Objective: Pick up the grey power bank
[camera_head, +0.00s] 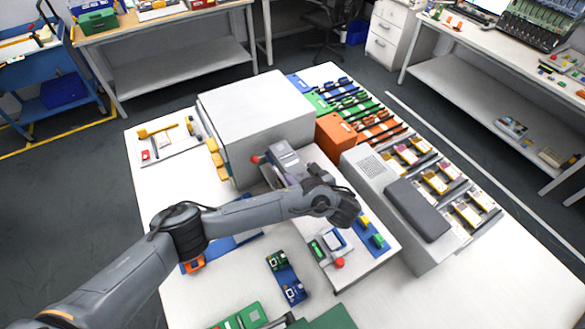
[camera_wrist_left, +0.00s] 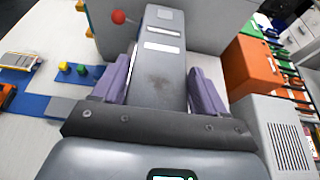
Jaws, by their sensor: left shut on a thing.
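The grey power bank (camera_wrist_left: 160,70), a long grey block with pale labels, lies between the purple-grey fingers of my left gripper (camera_wrist_left: 160,95) in the left wrist view. The fingers are shut on its two sides. In the head view my left gripper (camera_head: 300,178) is over the middle of the table, and the power bank (camera_head: 283,157) sticks out beyond it towards the large white box. The gripper hides its near end. I cannot tell whether it touches the surface below. My right gripper is not in view.
A large white box (camera_head: 255,112) stands just behind. An orange box (camera_head: 335,136) and a pale machine with a dark grey slab (camera_head: 418,208) stand to the right. A red ball (camera_wrist_left: 118,17) is close to the left of the power bank.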

